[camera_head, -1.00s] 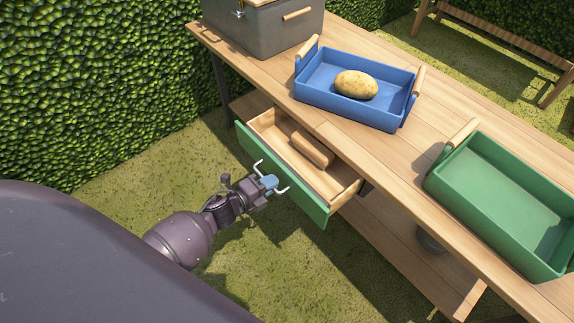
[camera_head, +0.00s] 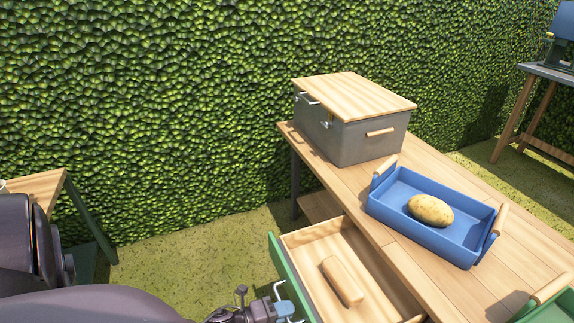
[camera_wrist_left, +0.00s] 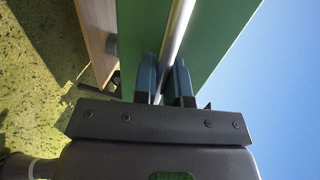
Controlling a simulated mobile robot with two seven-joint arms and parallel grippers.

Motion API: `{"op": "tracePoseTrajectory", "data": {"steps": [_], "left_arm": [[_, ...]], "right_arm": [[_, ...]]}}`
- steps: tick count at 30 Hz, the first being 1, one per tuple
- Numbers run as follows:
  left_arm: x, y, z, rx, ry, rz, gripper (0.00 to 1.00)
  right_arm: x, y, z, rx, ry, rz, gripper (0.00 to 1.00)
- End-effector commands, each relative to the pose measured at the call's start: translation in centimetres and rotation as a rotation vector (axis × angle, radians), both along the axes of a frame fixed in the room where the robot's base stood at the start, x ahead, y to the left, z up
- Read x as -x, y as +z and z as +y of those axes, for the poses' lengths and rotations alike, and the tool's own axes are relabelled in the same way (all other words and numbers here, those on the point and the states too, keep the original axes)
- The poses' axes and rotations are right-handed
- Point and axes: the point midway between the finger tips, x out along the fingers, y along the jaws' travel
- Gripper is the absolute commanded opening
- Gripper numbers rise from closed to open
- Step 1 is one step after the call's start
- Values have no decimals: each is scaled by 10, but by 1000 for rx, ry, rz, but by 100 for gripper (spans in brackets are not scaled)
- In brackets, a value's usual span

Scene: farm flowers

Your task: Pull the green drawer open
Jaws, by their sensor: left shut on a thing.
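The green drawer (camera_head: 284,266) stands well open from the wooden table, its light wood tray showing inside. A wooden block (camera_head: 342,280) lies in it. My left gripper (camera_head: 287,306) is at the drawer's green front, near the bottom of the head view. In the left wrist view, its blue fingers (camera_wrist_left: 163,82) are shut on the metal handle (camera_wrist_left: 178,40), one finger on each side of the bar, with the green front (camera_wrist_left: 225,30) close behind. My right gripper is not in view.
On the wooden table (camera_head: 420,275) stand a grey box (camera_head: 360,140) with a wooden lid, a blue tray (camera_head: 390,205) holding a potato (camera_head: 430,210), and part of a green tray (camera_head: 555,312). A hedge (camera_head: 180,100) rises behind; grass is free left of the drawer.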

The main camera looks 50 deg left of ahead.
Motion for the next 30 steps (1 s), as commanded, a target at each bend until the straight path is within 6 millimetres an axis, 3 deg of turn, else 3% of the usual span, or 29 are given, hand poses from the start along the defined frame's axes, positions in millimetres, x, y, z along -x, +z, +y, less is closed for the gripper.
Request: {"op": "tracePoseTrajectory", "data": {"steps": [3,4,8,20,30], "left_arm": [[0,0,1,-1,1,0,0],[-1,0,1,-1,1,0,15],[-1,0,1,0,1,0,35],[6,2,3,-1,1,1,36],[58,15,22,0,2,-1,36]], "right_arm": [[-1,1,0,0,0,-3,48],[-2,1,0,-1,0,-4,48],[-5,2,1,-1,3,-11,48],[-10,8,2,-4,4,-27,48],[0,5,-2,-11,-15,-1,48]]}}
